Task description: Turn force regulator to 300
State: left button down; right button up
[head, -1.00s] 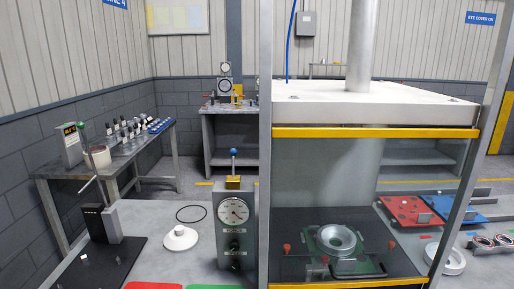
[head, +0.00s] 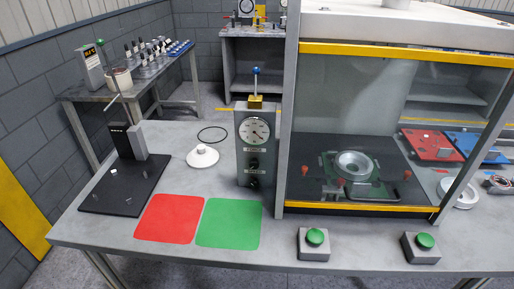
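The force regulator is on a grey upright box (head: 242,155) standing on the table, left of the glazed press. A round white dial gauge (head: 254,131) with a dark needle is on its front; its figures are too small to read. Below the gauge is a small label (head: 254,150), then a dark knob (head: 254,163), then another label (head: 254,172) and a second dark knob (head: 253,183). A blue-topped lever (head: 256,71) stands on a brass block on top of the box. Neither of my grippers is in view.
Red (head: 169,219) and green (head: 229,222) mats lie at the table's front. Two green push buttons (head: 315,237) (head: 425,241) sit at the front right. The press (head: 410,55) stands right of the regulator. A white disc (head: 202,157) and a black tray (head: 125,186) lie left.

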aim_at(254, 165)
jog(key=k+j+u, duration=0.15)
jog(key=j, duration=0.35)
jog(key=j+u, duration=0.15)
jog(key=j, duration=0.35)
jog(key=k+j+u, duration=0.15)
jog(key=j, duration=0.35)
